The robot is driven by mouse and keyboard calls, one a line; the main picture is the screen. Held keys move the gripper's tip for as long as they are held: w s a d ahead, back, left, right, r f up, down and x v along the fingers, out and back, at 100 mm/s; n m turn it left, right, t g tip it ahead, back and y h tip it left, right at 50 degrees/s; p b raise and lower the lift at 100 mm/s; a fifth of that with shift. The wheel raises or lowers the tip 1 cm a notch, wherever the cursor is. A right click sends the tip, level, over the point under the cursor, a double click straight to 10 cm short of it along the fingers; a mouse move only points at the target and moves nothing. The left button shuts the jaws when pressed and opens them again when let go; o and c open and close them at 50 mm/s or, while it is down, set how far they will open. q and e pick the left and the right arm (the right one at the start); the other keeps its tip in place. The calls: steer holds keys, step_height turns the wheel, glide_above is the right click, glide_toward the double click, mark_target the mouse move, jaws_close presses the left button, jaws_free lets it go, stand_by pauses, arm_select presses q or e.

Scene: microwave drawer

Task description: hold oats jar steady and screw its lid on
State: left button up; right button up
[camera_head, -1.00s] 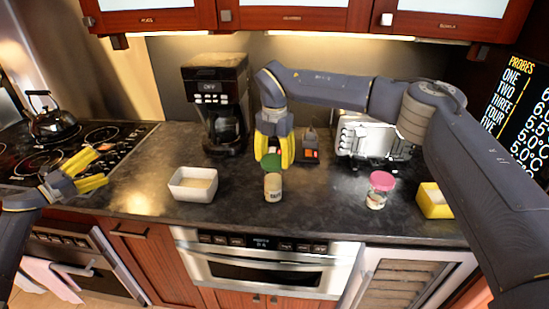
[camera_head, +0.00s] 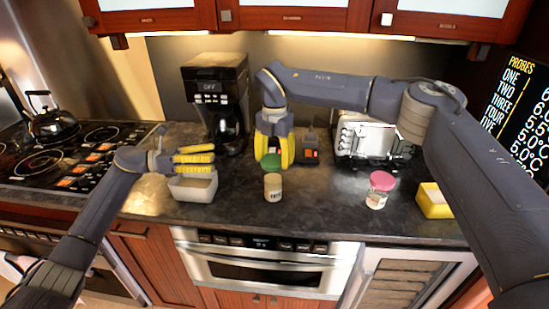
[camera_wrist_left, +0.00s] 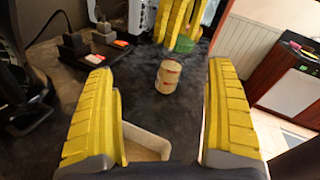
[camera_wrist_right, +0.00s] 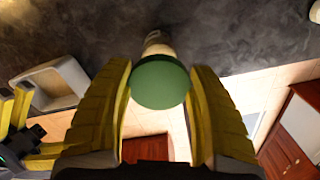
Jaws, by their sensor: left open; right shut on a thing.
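The oats jar (camera_head: 273,188) stands upright on the counter, with lettering on its front; it also shows in the left wrist view (camera_wrist_left: 170,78). The green lid (camera_wrist_right: 160,82) is between the fingers of my right gripper (camera_head: 273,160), which is shut on it above and slightly behind the jar. In the left wrist view the lid (camera_wrist_left: 184,44) looks apart from the jar. My left gripper (camera_head: 215,158) is open and empty, over the white bin to the left of the jar, with its fingers pointing toward the jar.
A white bin (camera_head: 193,190) sits under my left gripper. A pink-lidded jar (camera_head: 379,190) and a yellow box (camera_head: 434,201) stand to the right. A coffee maker (camera_head: 217,100) and toaster (camera_head: 372,138) are behind. The counter's front edge is close to the jar.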

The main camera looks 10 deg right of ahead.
mark_target(270, 188)
arm_select(q)
steer(key=d+f+m+y, duration=0.1)
steer(key=d+f, duration=0.1)
steer(key=d, duration=0.1)
steer(key=s+d+f+m+g+y, duration=0.1)
steer(key=d+f+m+y, duration=0.1)
steer(key=s+d+f+m+g+y, duration=0.1)
steer(key=d+f, duration=0.1)
steer(key=d, duration=0.1)
steer(key=shift+s+d+f+m+y, duration=0.1)
steer(key=shift+d+f+m+y, duration=0.2)
steer(key=shift+f, duration=0.1)
steer(key=shift+d+f, duration=0.4)
steer(key=shift+x, duration=4.6)
steer(key=shift+f, duration=0.15)
steer(key=c, duration=1.2)
steer(key=shift+s, duration=0.1)
